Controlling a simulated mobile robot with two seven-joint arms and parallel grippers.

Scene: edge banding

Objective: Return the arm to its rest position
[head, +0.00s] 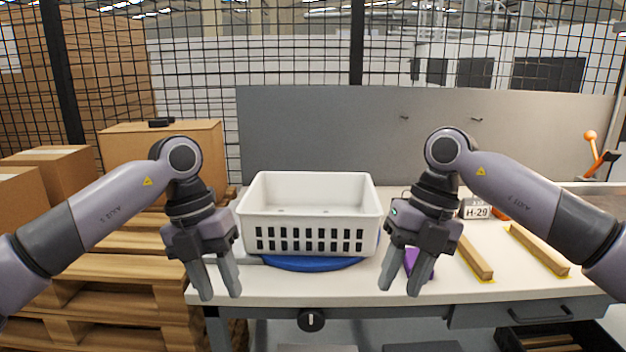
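My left gripper (219,280) hangs fingers down in front of the table's left end, left of the white basket. Its two fingers are apart with nothing between them. My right gripper (406,281) hangs fingers down over the table's front part, right of the basket. Its fingers are apart, and no object shows held between them. A purple item (418,265) lies behind the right fingers and is partly hidden by them. Both forearms reach in from the sides, roughly mirrored.
A white basket (310,238) stands on a blue round base (312,264) on the white table (355,287). Two wooden strips (475,258) (540,250) and an H-29 sign (476,209) are at right. Wooden pallets (110,285) and cardboard boxes (120,148) stand at left. A grey panel (320,130) closes the back.

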